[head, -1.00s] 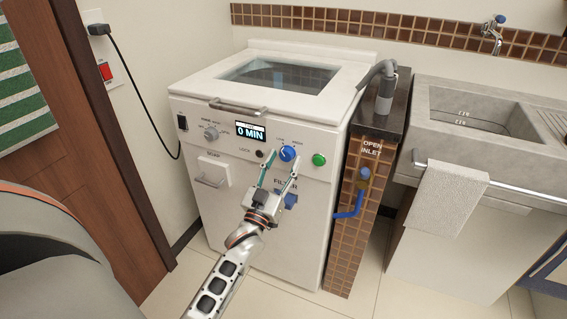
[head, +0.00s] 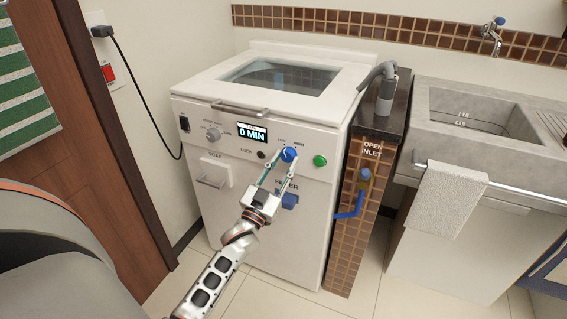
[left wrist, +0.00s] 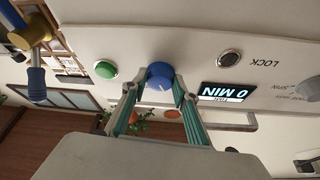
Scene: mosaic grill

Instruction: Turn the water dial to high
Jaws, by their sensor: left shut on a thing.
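The blue water dial (head: 289,154) is on the front panel of the white washing machine (head: 225,250), between the display and the green button. It also shows in the left wrist view (left wrist: 160,74), with a pale pointer line on its face. My left gripper (head: 279,162) is shut on the dial, one finger on each side of it. The fingers (left wrist: 160,84) also show in the left wrist view, which is upside down. The small labels above the dial are too blurred to read surely. My right gripper is not in view.
A green button (head: 320,160) sits right of the dial, and a lock button (head: 262,154) and a display reading 0 MIN (head: 252,134) sit left. A blue filter knob (head: 290,200) is below. A tiled pillar with an inlet valve (head: 364,174) stands at the right.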

